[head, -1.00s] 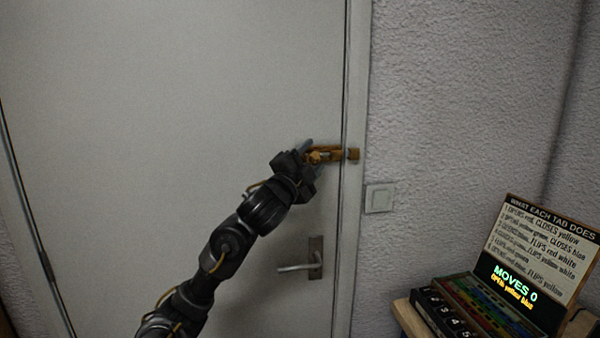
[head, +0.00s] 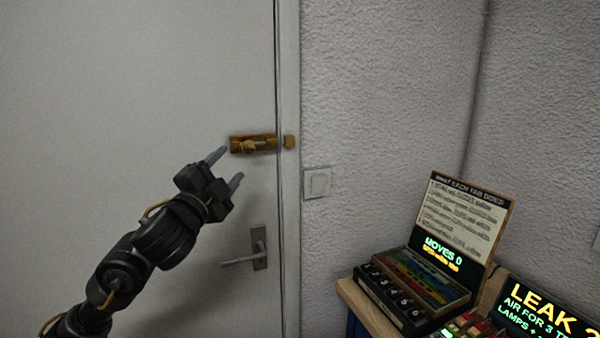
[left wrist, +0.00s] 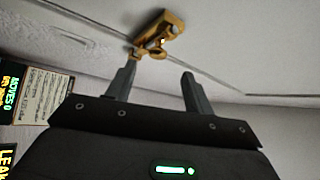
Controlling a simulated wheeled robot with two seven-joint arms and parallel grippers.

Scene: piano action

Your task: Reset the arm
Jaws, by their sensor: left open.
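My left gripper (head: 231,168) is open and empty in front of a grey door (head: 130,90). Its fingers are apart, and it is below and left of a brass slide bolt (head: 254,144) on the door's right edge. The bolt has a small knob, and a brass keeper (head: 289,142) sits on the frame. In the left wrist view the two fingers (left wrist: 157,86) stand apart with nothing between them, and the bolt (left wrist: 160,36) shows beyond their tips. I cannot tell exactly how far the tips are from the bolt. My right gripper is not in view.
A door handle (head: 245,259) is below the bolt. A light switch (head: 317,182) is on the wall. At the lower right, a wooden table (head: 362,308) carries a black box with coloured strips (head: 420,285), an instruction board (head: 464,217) and a lit "LEAK" sign (head: 545,315).

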